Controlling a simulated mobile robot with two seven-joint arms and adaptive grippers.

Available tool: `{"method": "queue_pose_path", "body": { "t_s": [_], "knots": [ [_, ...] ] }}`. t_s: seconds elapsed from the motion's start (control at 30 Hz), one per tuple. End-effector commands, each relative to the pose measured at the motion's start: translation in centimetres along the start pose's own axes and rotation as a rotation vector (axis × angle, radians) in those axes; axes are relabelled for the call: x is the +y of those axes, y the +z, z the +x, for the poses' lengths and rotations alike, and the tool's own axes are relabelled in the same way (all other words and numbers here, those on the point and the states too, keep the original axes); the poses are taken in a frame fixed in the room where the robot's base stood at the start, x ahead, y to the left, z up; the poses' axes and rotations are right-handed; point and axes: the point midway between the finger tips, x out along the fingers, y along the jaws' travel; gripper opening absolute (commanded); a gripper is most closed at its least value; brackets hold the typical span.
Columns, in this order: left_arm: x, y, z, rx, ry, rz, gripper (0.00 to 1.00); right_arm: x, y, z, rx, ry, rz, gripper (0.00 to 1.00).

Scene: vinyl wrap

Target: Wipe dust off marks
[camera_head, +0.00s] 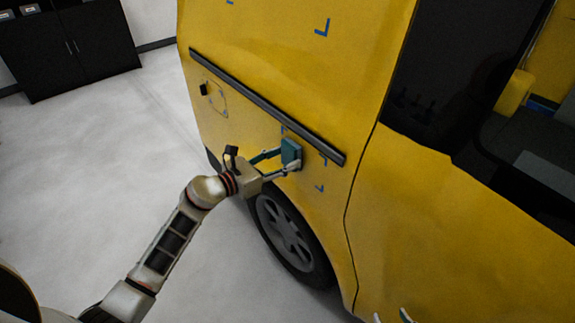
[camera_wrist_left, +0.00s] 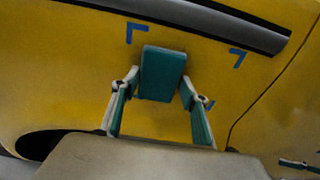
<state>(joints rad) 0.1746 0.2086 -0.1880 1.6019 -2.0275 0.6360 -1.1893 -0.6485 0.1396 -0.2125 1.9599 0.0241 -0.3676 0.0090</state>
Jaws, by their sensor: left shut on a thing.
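My left gripper (camera_head: 280,163) is shut on a teal block-shaped wiping pad (camera_head: 291,153), held at the yellow van panel (camera_head: 250,60) below the dark trim strip. In the left wrist view the pad (camera_wrist_left: 161,74) sits between the two fingers, among blue corner marks (camera_wrist_left: 136,32), (camera_wrist_left: 237,58); a third mark (camera_wrist_left: 209,104) is partly behind a finger. Whether the pad touches the panel is unclear. More blue marks (camera_head: 322,28) show higher on the van. No dust is clearly discernible. My right gripper's tips (camera_head: 392,317) show apart at the bottom edge.
The dark trim strip (camera_head: 265,105) runs just above the pad. A wheel (camera_head: 287,235) is below my left gripper. A dark open door or window area (camera_head: 450,90) lies right. A black cabinet (camera_head: 65,45) stands far left; the grey floor (camera_head: 110,150) between is clear.

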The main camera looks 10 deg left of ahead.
Motion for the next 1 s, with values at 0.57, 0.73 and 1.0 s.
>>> {"method": "queue_pose_path", "body": {
  "t_s": [0.57, 0.73, 1.0],
  "knots": [
    [3.4, 0.0, 0.0, -0.002, 0.003, 0.004, 0.27, -0.2, 1.2, 0.9, 0.004, 0.001, 0.0, 0.4],
    [4.6, 0.0, -0.1, -0.001, 0.002, 0.004, 0.27, -0.3, 1.9, 1.3, 0.002, 0.0, 0.001, 0.4],
    [4.9, 1.0, -0.1, -0.002, 0.001, 0.002, 0.27, -0.2, 1.5, 0.9, -0.003, -0.001, 0.0, 0.4]
  ]
}}
